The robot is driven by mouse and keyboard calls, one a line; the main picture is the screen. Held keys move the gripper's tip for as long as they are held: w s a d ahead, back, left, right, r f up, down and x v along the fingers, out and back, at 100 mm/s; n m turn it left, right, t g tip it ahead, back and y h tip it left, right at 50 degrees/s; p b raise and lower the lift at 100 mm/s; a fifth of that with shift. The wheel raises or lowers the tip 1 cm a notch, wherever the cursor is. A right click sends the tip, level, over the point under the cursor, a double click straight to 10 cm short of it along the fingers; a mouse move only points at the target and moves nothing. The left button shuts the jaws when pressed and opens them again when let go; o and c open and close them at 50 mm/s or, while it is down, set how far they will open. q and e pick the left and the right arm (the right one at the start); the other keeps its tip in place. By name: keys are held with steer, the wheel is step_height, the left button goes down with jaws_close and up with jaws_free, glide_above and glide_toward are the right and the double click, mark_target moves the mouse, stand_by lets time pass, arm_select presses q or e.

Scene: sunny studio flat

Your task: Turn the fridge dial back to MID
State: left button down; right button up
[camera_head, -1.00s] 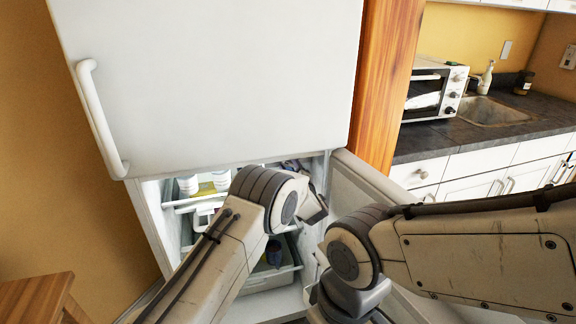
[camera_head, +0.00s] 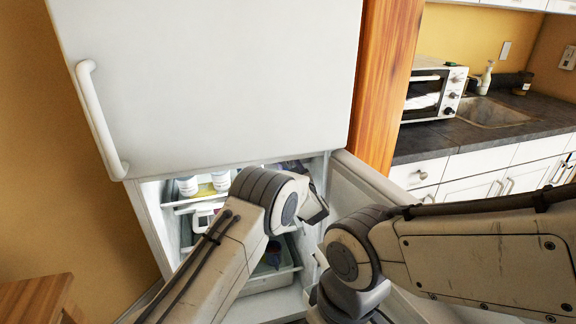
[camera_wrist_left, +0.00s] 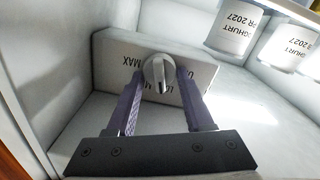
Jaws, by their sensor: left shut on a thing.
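The fridge dial (camera_wrist_left: 155,70) is a round grey knob on a pale control box (camera_wrist_left: 203,73) inside the open lower compartment of the white fridge (camera_head: 215,70). Its raised ridge stands roughly vertical in the left wrist view. Printed letters, including MAX, appear upside down on the box and are partly hidden by the fingers. My left gripper (camera_wrist_left: 158,76) has its two purple fingers on either side of the dial, shut on it. In the head view my left forearm reaches into the compartment and its gripper is hidden. My right gripper is out of view.
Yoghurt tubs (camera_wrist_left: 236,34) stand near the box at the upper right. The upper fridge door is closed; the open lower door (camera_head: 362,187) stands to the right, close to my right arm. A wooden panel (camera_head: 385,85) and kitchen counter (camera_head: 440,137) lie beyond.

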arm_select(q)
steer(key=m, duration=0.4)
steer(key=shift+d+m+p, duration=0.1)
steer(key=shift+m+p, duration=0.2)
steer(key=shift+p, duration=0.1)
steer(key=shift+d+f+m+p, duration=0.15)
steer(key=shift+m+p, duration=0.3)
steer(key=shift+m, duration=2.05)
steer(key=shift+c, duration=1.4)
jaws_free()
steer(key=v, duration=1)
steer(key=shift+s+b, duration=0.2)
steer(key=shift+b, duration=0.2)
